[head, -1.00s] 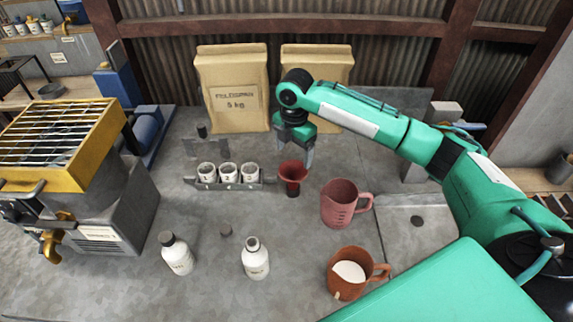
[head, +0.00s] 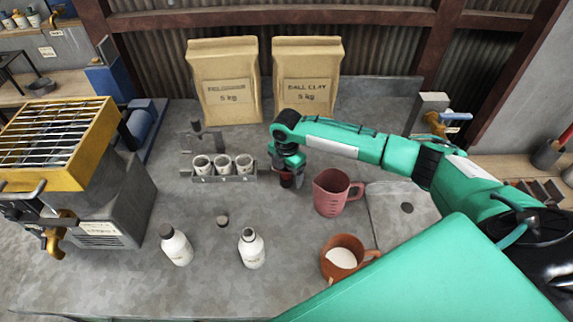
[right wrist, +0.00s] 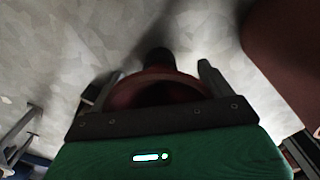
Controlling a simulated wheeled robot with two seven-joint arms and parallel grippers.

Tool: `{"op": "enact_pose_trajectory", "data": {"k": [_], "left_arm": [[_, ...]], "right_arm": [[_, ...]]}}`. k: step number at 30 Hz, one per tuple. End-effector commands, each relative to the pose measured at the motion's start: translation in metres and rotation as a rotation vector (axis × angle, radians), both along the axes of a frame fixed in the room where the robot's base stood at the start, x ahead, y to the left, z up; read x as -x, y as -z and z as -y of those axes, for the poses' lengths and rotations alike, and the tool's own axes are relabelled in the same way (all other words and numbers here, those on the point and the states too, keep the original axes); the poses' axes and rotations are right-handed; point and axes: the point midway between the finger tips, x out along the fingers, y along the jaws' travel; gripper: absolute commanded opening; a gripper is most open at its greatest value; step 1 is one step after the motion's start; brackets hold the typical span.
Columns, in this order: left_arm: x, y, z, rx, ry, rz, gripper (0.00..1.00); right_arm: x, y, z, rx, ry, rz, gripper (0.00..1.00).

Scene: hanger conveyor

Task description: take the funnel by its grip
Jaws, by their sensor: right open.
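The dark red funnel (head: 287,181) stands on the grey bench, mostly hidden under my right gripper (head: 288,170) in the head view. In the right wrist view the funnel (right wrist: 155,90) shows as a dim reddish rim between the two fingers, with a dark round part beyond it. My right gripper (right wrist: 160,72) is open, one finger on each side of the funnel. The picture is too dark to tell whether either finger touches it. My left gripper is in neither view.
A pink measuring jug (head: 331,193) stands close right of the funnel. A rack with white cups (head: 223,175) is close left. A brown jug (head: 343,260) with white contents and two white bottles (head: 175,246) (head: 251,249) stand nearer. Two paper sacks (head: 224,85) (head: 306,80) stand behind.

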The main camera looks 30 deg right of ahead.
Motion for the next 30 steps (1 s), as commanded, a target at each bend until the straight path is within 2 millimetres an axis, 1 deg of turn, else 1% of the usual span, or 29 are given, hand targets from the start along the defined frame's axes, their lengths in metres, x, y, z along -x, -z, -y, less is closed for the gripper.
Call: {"op": "enact_pose_trajectory", "data": {"k": [5, 8, 10, 11, 23, 26, 30], "left_arm": [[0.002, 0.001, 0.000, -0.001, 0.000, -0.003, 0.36], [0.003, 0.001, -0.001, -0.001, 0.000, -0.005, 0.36], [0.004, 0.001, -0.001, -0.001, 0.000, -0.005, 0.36], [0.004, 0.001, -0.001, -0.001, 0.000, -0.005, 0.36], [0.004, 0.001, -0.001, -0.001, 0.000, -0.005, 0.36], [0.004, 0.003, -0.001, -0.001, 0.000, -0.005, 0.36], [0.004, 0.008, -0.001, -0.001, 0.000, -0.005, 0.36]], "right_arm": [[0.000, 0.000, 0.000, 0.000, 0.000, 0.001, 0.83], [0.000, 0.000, 0.000, 0.000, 0.000, 0.001, 0.65], [0.000, 0.000, 0.000, 0.000, 0.000, 0.001, 0.51], [0.000, 0.000, 0.000, 0.000, 0.000, 0.001, 0.50], [-0.001, -0.003, 0.000, -0.001, 0.000, 0.002, 0.50], [-0.001, -0.009, 0.000, -0.001, 0.000, 0.004, 0.50], [-0.002, -0.027, 0.000, -0.002, 0.000, 0.006, 0.50]]}}
